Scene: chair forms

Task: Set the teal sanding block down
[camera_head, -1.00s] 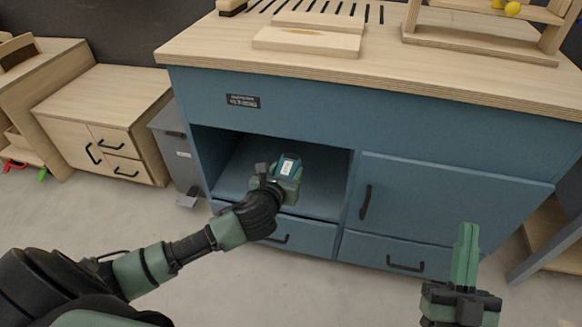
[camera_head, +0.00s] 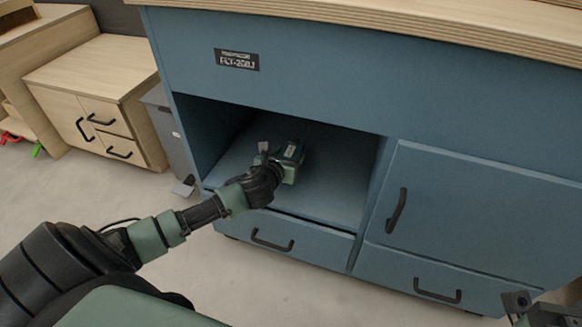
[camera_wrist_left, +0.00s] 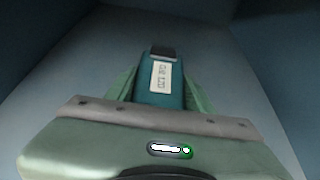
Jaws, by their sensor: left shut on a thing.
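The teal sanding block (camera_wrist_left: 160,90) has a pale printed label and a dark far end. It also shows small in the head view (camera_head: 292,152). My left gripper (camera_head: 290,160) is shut on it, with a green finger on each side of the block in the left wrist view (camera_wrist_left: 160,95). The gripper holds it inside the open compartment of the blue cabinet, over the compartment floor (camera_head: 325,195). I cannot tell whether the block touches that floor. My right gripper (camera_head: 530,308) is only partly visible at the bottom right corner, and its fingers cannot be made out.
The blue cabinet (camera_head: 290,75) has a wooden top (camera_head: 400,25). A closed door (camera_head: 470,215) is right of the compartment and drawers (camera_head: 285,235) are below. The compartment floor around the block looks clear. A light wooden cabinet (camera_head: 95,75) stands at the left.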

